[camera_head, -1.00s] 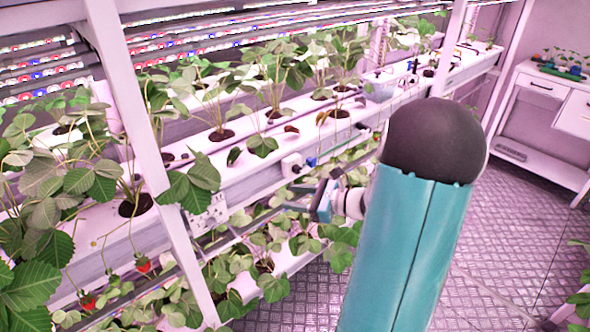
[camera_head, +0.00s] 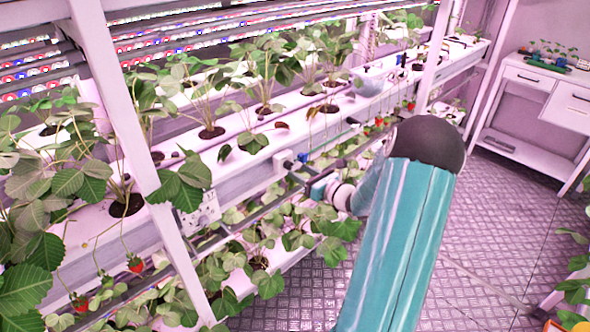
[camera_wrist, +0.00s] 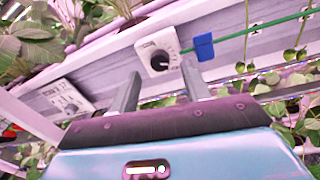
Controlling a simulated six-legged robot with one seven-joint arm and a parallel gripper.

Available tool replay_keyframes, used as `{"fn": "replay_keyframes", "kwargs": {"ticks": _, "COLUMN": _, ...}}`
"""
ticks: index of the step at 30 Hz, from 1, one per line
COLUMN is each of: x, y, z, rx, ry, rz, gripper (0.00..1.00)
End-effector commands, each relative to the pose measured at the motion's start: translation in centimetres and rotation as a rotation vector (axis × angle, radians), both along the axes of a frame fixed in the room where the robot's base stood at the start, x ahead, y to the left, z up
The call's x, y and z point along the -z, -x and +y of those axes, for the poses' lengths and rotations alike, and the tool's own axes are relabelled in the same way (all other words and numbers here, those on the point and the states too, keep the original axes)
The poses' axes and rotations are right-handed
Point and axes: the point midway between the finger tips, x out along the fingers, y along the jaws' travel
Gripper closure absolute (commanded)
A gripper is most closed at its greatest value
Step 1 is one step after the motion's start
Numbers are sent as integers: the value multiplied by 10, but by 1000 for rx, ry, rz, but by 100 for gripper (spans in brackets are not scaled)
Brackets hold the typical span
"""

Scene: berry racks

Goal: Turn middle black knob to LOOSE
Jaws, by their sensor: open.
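The black knob (camera_wrist: 160,61) sits on a small white box on the side of the rack's trough. In the wrist view it lies ahead of my gripper (camera_wrist: 160,80), between the lines of its two fingers. The fingers are apart with nothing between them, and I cannot tell whether either touches the knob. In the head view my gripper (camera_head: 305,180) is by the white box (camera_head: 283,161), and the knob face is hidden there. A second white panel with dials (camera_wrist: 68,99) shows at left in the wrist view; it also shows in the head view (camera_head: 203,212).
A blue clip (camera_wrist: 204,47) and green tube are just right of the knob. Strawberry plants (camera_head: 250,280) hang below and above the trough. A white rack post (camera_head: 135,130) stands at left. The metal floor (camera_head: 490,230) at right is open.

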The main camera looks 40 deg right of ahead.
Motion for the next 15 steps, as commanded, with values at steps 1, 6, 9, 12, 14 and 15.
{"fn": "replay_keyframes", "kwargs": {"ticks": 1, "x": 0, "y": -8, "z": 1, "rx": -1, "ry": -1, "rz": -1, "gripper": 53}}
{"fn": "replay_keyframes", "kwargs": {"ticks": 6, "x": 0, "y": -27, "z": 3, "rx": -1, "ry": 0, "rz": 0, "gripper": 53}}
{"fn": "replay_keyframes", "kwargs": {"ticks": 9, "x": 0, "y": -31, "z": 3, "rx": 0, "ry": 0, "rz": 0, "gripper": 53}}
{"fn": "replay_keyframes", "kwargs": {"ticks": 12, "x": 0, "y": -31, "z": 3, "rx": 1, "ry": 0, "rz": 0, "gripper": 53}}
{"fn": "replay_keyframes", "kwargs": {"ticks": 14, "x": 0, "y": -31, "z": 3, "rx": 1, "ry": 0, "rz": 0, "gripper": 53}}
{"fn": "replay_keyframes", "kwargs": {"ticks": 15, "x": 0, "y": -31, "z": 3, "rx": 1, "ry": 0, "rz": 0, "gripper": 53}}
